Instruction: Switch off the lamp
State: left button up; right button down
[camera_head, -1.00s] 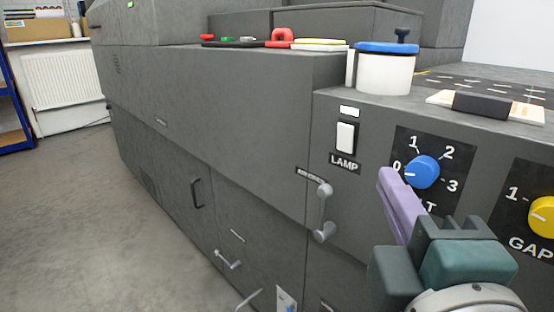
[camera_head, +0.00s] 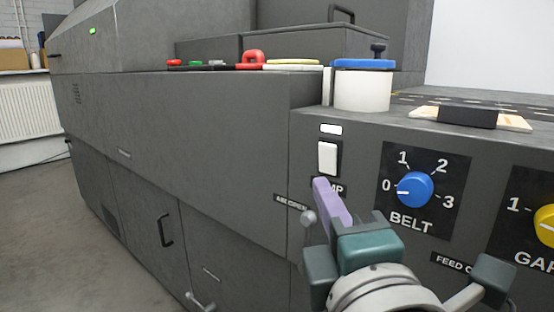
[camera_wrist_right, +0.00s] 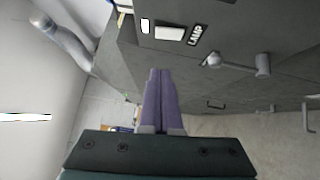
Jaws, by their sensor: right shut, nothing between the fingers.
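The lamp switch (camera_head: 328,158) is a white rocker in a dark frame on the front of the grey machine, with a lit white indicator (camera_head: 331,129) above it. The LAMP label is partly hidden by my right gripper (camera_head: 325,184). Its purple fingers are shut and empty, with the tips just below the switch in the head view. In the right wrist view the switch (camera_wrist_right: 170,33) and indicator (camera_wrist_right: 145,25) are above the fingertips (camera_wrist_right: 160,72), apart from them in the picture. My left gripper is not in view.
A handle (camera_wrist_right: 238,63) sticks out near the switch. A white tub with blue lid (camera_head: 362,88) stands above. Open floor (camera_head: 50,230) lies left.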

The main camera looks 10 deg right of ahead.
aim_at(325, 151)
jog(key=shift+w+d+r, duration=0.15)
jog(key=shift+w+d, duration=0.5)
jog(key=shift+w, duration=0.7)
jog(key=shift+w+d+r, duration=0.2)
jog(key=shift+w+d, duration=0.45)
jog(key=shift+w, duration=0.75)
jog(key=shift+w+d+r, duration=0.15)
jog(key=shift+w+d, duration=0.5)
jog(key=shift+w, duration=0.7)
jog(key=shift+w+d+r+p, duration=0.15)
jog(key=shift+r+p, duration=0.25)
jog(key=shift+p, duration=0.35)
jog(key=shift+f+g, duration=0.3)
jog(key=shift+m, duration=0.3)
